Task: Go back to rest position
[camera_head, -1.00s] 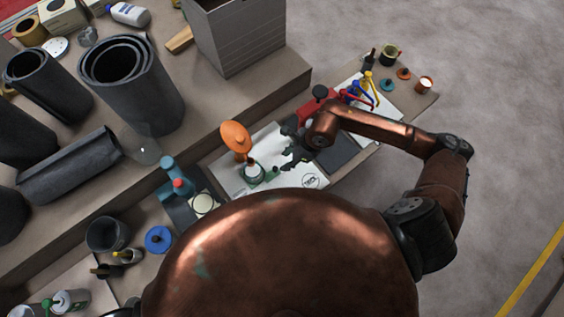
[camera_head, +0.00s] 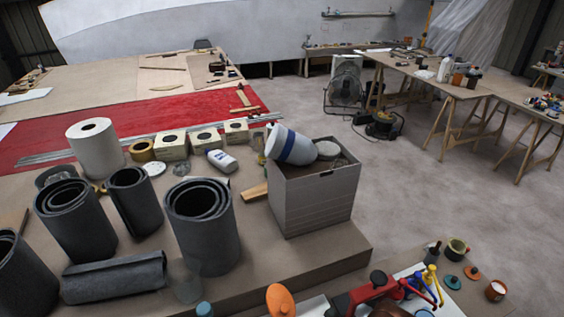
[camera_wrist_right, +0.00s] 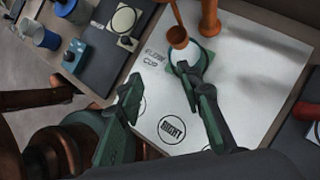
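My right gripper (camera_wrist_right: 160,78) shows in the right wrist view, its two green fingers spread with nothing between them. It is over a white mat (camera_wrist_right: 240,85) printed with a "RIGHT" circle and "FLOW CUP" lettering. A copper-orange stand with a small cup (camera_wrist_right: 177,37) is just beyond the fingertips. A round pale item lies partly hidden behind the right-hand finger. In the head view only the top of the orange piece (camera_head: 281,298) shows at the bottom edge. My left gripper is in neither current view.
A grey box (camera_head: 315,200) holding a blue-banded white roll stands on the bench, beside dark rolls (camera_head: 203,225). Open floor (camera_head: 420,190) lies beyond.

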